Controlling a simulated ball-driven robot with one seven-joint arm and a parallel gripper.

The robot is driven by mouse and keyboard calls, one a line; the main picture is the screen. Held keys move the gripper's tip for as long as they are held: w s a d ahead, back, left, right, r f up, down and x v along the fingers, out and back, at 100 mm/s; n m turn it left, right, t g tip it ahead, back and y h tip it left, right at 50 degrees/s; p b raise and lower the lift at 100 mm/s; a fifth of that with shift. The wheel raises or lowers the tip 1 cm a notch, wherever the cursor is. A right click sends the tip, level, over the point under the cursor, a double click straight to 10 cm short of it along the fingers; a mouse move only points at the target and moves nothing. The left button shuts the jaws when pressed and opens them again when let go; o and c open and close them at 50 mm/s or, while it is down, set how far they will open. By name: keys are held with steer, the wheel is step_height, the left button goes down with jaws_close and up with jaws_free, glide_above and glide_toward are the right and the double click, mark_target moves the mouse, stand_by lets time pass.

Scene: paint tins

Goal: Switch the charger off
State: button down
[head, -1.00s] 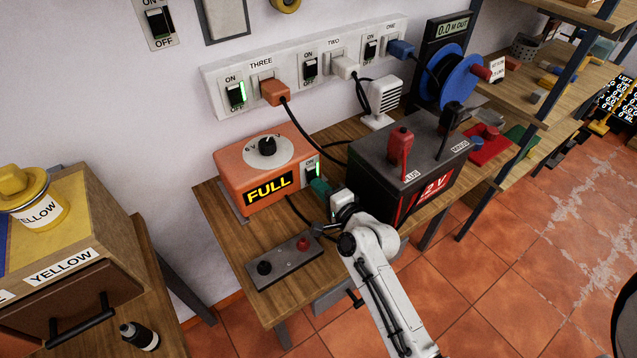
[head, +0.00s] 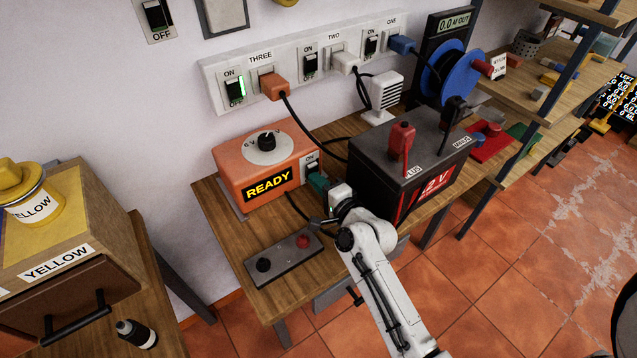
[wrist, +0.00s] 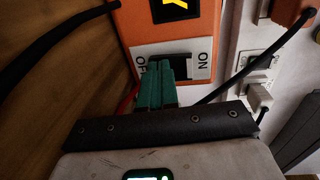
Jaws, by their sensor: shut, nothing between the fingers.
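The orange charger (head: 245,172) stands on the wooden bench, and its display reads READY. Its switch (head: 312,166) is on the right of the front face, with no green light showing. In the wrist view the switch (wrist: 176,62) lies between the words ON and OFF, and my gripper's green fingertips (wrist: 157,85) are at the OFF end, covering part of it. The fingers are shut together and hold nothing. In the head view my gripper (head: 318,183) is right at the charger's front, beside the switch; whether it touches cannot be told.
A black battery (head: 375,180) with red and black clamps stands close to the right of my gripper. A grey holder (head: 284,257) with two knobs lies in front of the charger.

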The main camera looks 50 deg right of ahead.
steer(key=b+v, duration=0.2)
steer(key=v, duration=0.7)
steer(key=shift+s+a+f, duration=0.15)
steer(key=shift+s+a+r, duration=0.15)
steer(key=shift+s+r, duration=0.1)
steer(key=shift+s, duration=0.45)
